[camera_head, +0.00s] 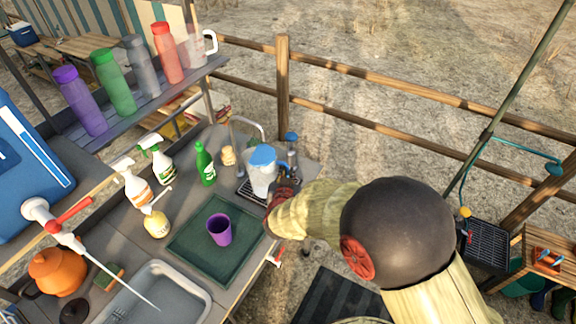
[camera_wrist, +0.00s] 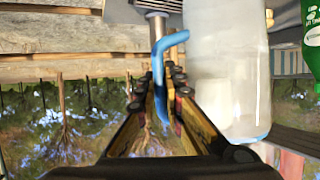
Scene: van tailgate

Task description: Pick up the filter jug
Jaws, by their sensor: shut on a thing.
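The filter jug (camera_head: 262,180) is a clear, whitish jug with a blue lid, at the right end of the counter. It is upright by a dark drip tray; I cannot tell whether its base touches. My gripper (camera_head: 279,196) is at the jug's near right side. In the wrist view, my gripper (camera_wrist: 160,90) is shut on a curved blue piece, which looks like the jug's handle. The jug's pale body (camera_wrist: 228,60) fills the space right of the fingers. The lid is mostly hidden there.
A purple cup (camera_head: 219,230) stands on a green mat (camera_head: 187,246). A green bottle (camera_head: 205,164) and spray bottles stand to the left. A tap with a blue top (camera_head: 291,138) is close behind the jug. A wooden fence (camera_head: 283,90) runs beyond.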

